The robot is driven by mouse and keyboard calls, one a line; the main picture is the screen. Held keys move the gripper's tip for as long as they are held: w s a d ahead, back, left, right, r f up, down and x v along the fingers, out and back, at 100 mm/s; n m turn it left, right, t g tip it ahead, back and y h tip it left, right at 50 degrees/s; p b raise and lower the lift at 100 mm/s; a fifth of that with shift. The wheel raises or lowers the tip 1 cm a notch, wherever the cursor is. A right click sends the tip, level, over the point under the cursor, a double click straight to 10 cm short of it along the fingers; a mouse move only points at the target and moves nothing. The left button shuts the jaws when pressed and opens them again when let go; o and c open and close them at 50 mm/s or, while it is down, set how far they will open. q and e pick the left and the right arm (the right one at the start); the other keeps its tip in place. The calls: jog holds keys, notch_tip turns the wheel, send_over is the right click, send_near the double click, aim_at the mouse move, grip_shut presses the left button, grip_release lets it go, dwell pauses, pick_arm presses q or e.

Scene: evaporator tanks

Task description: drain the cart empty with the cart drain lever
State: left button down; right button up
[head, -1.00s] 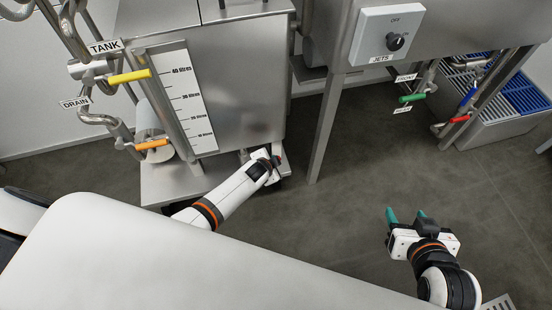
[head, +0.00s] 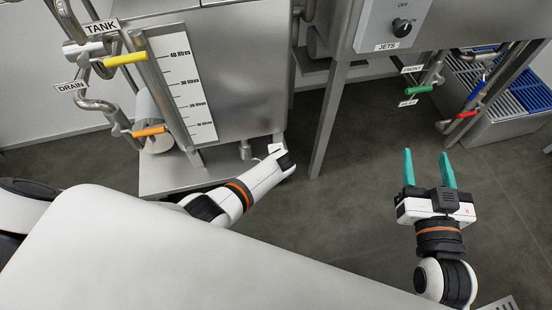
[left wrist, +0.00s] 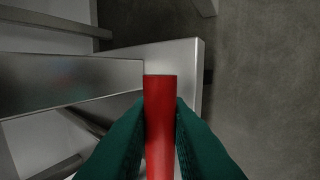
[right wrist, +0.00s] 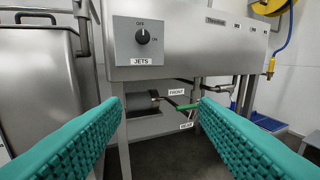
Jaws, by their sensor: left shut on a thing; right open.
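A red lever handle (left wrist: 159,110) stands between the dark green fingers of my left gripper (left wrist: 160,125) in the left wrist view. The gripper is shut on it. In the head view my left arm reaches to the foot of the steel tank with the litre scale (head: 184,85); the lever and left fingers are hidden there. No label shows on the red lever. My right gripper (head: 429,170) is open and empty, with green fingers held above the floor, apart from everything.
Yellow TANK (head: 125,60) and orange DRAIN (head: 149,131) levers are on pipes at the left. A JETS switch box (head: 392,27) is on the steel unit. Green (head: 418,90) and red (head: 466,115) handles are under it. A steel leg (head: 328,115) stands between my arms.

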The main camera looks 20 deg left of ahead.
pick_arm(q)
jog(key=shift+s+f, duration=0.1)
jog(key=c, duration=1.4)
grip_release()
pick_arm(e)
jog(key=shift+f, duration=0.1)
pick_arm(q)
jog(key=shift+d+r, duration=0.1)
jog(key=shift+r, duration=0.2)
jog(key=p+v, duration=0.7)
jog(key=v, duration=0.4)
jog(key=shift+s+p, duration=0.2)
jog(key=shift+p, duration=0.1)
pick_arm(e)
jog(key=s+d+f+g+h, duration=0.2)
jog(key=s+d+f+g, duration=0.1)
jog(key=s+f+g, duration=0.3)
jog(key=s+d+f+g+h, duration=0.1)
jog(key=s+d+f+g, duration=0.2)
jog(key=s+f+g, duration=0.3)
jog(key=shift+s+f+m+g+h, duration=0.15)
jog(key=shift+s+m+g+h, duration=0.25)
jog(key=shift+s+g, duration=0.7)
